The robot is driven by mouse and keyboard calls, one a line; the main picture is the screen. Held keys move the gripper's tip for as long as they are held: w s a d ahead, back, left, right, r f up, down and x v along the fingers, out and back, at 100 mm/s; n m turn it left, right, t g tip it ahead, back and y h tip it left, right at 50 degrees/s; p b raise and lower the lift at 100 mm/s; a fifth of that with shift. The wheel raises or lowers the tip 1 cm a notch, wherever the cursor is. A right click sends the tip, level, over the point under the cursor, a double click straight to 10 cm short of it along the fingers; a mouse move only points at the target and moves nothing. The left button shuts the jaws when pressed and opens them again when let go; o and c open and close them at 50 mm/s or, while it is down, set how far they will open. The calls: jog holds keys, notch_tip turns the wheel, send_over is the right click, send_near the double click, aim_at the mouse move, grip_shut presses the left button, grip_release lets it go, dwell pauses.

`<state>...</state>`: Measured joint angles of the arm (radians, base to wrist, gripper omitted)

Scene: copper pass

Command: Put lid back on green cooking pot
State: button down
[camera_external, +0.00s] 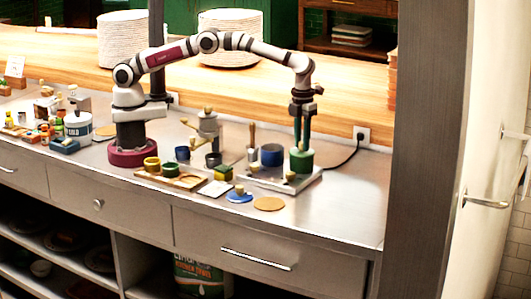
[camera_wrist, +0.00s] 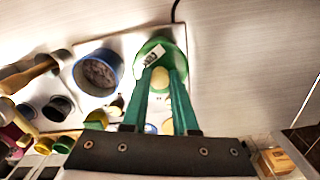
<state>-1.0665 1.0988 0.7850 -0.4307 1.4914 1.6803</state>
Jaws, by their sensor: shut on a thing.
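The green cooking pot (camera_external: 301,162) stands at the right end of the metal tray on the counter. My gripper (camera_external: 302,138) points straight down over it. In the wrist view, the two green fingers of my gripper (camera_wrist: 160,76) close on either side of a cream knob (camera_wrist: 160,80). The knob sits on a round green lid (camera_wrist: 174,50) with a small white label. The lid is at the pot; I cannot tell whether it rests on the rim or hangs just above. The pot's body is mostly hidden in the wrist view.
A blue pot (camera_external: 271,155) stands left of the green pot, open in the wrist view (camera_wrist: 98,72). A blue lid (camera_external: 239,196) and a tan round mat (camera_external: 270,204) lie in front. A black cable (camera_external: 347,160) runs behind. The counter (camera_external: 350,205) at right is clear.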

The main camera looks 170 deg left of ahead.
jog(key=shift+c, duration=0.6)
grip_release()
jog(key=shift+r, duration=3.5)
grip_shut()
jog(key=shift+f, duration=0.3)
